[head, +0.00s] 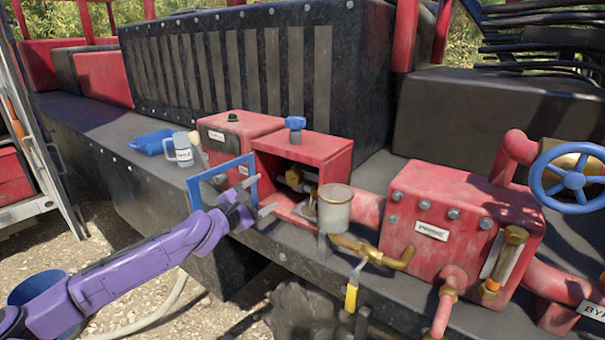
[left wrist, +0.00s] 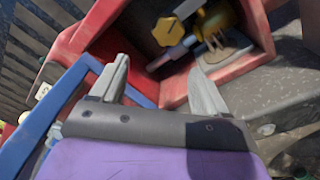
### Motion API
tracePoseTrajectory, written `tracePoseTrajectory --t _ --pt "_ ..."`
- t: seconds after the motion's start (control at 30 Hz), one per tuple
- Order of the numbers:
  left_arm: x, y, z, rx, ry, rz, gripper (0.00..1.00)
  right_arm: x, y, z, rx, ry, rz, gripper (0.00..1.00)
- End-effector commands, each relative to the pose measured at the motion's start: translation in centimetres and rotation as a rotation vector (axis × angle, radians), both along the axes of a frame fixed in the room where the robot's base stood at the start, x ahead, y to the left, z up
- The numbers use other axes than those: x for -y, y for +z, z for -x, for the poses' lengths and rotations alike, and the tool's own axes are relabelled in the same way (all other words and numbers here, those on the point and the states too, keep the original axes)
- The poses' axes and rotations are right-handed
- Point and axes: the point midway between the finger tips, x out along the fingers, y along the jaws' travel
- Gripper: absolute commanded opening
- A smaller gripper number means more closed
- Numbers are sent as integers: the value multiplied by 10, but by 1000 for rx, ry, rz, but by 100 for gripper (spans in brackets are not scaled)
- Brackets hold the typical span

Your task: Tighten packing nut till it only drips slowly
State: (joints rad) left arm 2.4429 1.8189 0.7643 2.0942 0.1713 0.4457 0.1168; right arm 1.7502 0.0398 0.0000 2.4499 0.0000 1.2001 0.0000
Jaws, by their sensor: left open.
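An open-fronted red box (head: 330,150) in the head view holds small brass and grey fittings (head: 294,178), partly in shadow. In the left wrist view the red box (left wrist: 262,60) contains a yellow faceted piece (left wrist: 167,31) beside a grey shaft, and a brass fitting (left wrist: 215,22). I cannot tell for sure which is the packing nut. No drip is clear. My left gripper (head: 262,196) is open and empty at the box's left front, pointing toward it; its fingers also show in the left wrist view (left wrist: 160,76), apart from the fittings. My right gripper is not in view.
A blue frame (head: 212,184) stands close beside my left gripper. A metal cup (head: 335,210) sits in front of the box. A mug (head: 183,152) and blue tray (head: 153,142) are left. A brass pipe with yellow-handled valve (head: 352,292) and red pump block (head: 455,215) are right.

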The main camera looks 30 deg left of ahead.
Motion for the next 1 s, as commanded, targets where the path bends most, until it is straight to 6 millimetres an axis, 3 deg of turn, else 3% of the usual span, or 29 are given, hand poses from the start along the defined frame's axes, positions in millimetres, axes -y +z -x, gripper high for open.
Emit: tracePoseTrajectory --t 0.27,0.5,0.73,1.0 --pt "22 2 -16 29 -87 -13 75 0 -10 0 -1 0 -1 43" --pt "26 -3 -59 26 -87 -21 75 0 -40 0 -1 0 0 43" --pt "27 1 -99 24 -82 -15 75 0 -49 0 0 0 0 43" --pt "27 4 -110 27 -81 -9 75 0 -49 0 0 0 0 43"
